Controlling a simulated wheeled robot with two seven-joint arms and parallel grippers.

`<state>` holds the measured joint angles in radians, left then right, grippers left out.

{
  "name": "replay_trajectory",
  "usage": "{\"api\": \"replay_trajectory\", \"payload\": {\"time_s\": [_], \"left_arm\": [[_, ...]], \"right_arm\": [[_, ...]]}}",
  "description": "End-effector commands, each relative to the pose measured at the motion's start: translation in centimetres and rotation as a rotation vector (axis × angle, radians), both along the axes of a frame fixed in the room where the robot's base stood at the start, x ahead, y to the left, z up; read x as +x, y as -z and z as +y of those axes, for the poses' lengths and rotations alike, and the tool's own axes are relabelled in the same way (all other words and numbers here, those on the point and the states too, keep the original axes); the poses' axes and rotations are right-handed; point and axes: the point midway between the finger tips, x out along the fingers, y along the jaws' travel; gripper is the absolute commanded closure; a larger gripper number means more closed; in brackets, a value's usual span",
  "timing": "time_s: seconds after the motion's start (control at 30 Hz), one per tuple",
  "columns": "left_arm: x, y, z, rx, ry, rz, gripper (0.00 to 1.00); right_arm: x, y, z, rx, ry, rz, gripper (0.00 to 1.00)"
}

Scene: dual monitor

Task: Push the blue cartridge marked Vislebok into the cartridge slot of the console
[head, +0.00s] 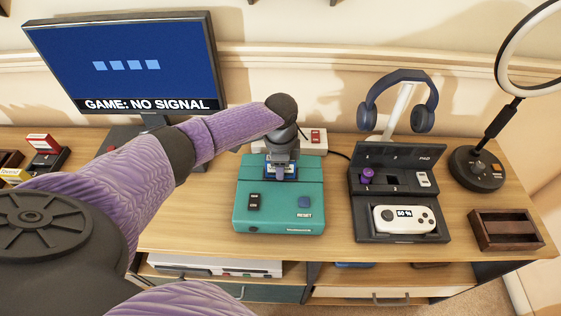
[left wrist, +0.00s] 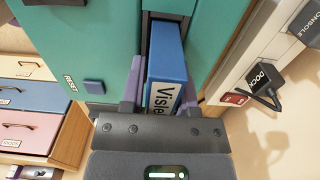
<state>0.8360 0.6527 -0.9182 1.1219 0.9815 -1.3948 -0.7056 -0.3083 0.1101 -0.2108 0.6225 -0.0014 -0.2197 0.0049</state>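The teal console (head: 278,210) sits on the desk below the monitor's right side. Its dark cartridge slot shows in the left wrist view (left wrist: 165,17). The blue cartridge (left wrist: 166,62) has a pale label reading "Visle...", the rest hidden by my gripper. Its far end is at the slot and seems to be partly inside; the labelled end sticks out. My left gripper (left wrist: 160,88) has a purple finger against each side of the cartridge. In the head view my left gripper (head: 282,160) points down over the console's back part and hides most of the cartridge. My right gripper is not in view.
A monitor (head: 125,65) reading "GAME: NO SIGNAL" stands at the back left. Right of the console are a dark dock (head: 400,228) with a white handheld, headphones (head: 398,95) on a stand, a ring lamp (head: 478,165) and a wooden tray (head: 505,230). A white dock box (head: 312,140) stands behind the console.

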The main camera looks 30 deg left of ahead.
Motion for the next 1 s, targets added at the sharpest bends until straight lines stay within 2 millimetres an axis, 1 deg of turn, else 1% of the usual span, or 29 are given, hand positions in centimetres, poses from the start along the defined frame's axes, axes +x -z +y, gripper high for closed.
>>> {"api": "replay_trajectory", "payload": {"time_s": [0.03, 0.13, 0.4, 0.47, 0.6, 0.73, 0.8, 0.87, 1.0], "left_arm": [[0.0, 0.0, 0.0, 0.0, 0.0, 0.0, 0.49], [0.0, 0.0, 0.0, 0.0, 0.0, 0.0, 0.28], [0.0, 0.0, 0.0, 0.0, 0.0, 0.0, 0.27], [0.0, -1.2, 0.0, 0.0, 0.0, -0.002, 0.27], [0.1, -5.2, 0.0, 0.0, 0.0, -0.005, 0.27], [0.1, -8.2, 0.0, -0.001, 0.001, -0.004, 0.27], [0.1, -9.2, 0.0, -0.001, 0.0, -0.003, 0.27], [0.0, -9.8, 0.0, 0.0, 0.0, -0.001, 0.27], [0.0, -10.0, 0.0, 0.0, 0.0, 0.0, 0.27]], "right_arm": [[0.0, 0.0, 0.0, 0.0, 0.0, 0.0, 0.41], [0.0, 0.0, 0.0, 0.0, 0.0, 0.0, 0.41], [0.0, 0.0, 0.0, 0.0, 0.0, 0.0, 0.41], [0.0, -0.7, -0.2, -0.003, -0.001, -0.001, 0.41], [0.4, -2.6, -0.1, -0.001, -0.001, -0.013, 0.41], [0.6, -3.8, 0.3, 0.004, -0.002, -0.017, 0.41], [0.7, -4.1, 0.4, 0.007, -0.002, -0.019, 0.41], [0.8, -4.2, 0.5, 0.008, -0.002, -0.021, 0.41], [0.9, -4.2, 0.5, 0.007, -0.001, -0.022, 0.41]]}}
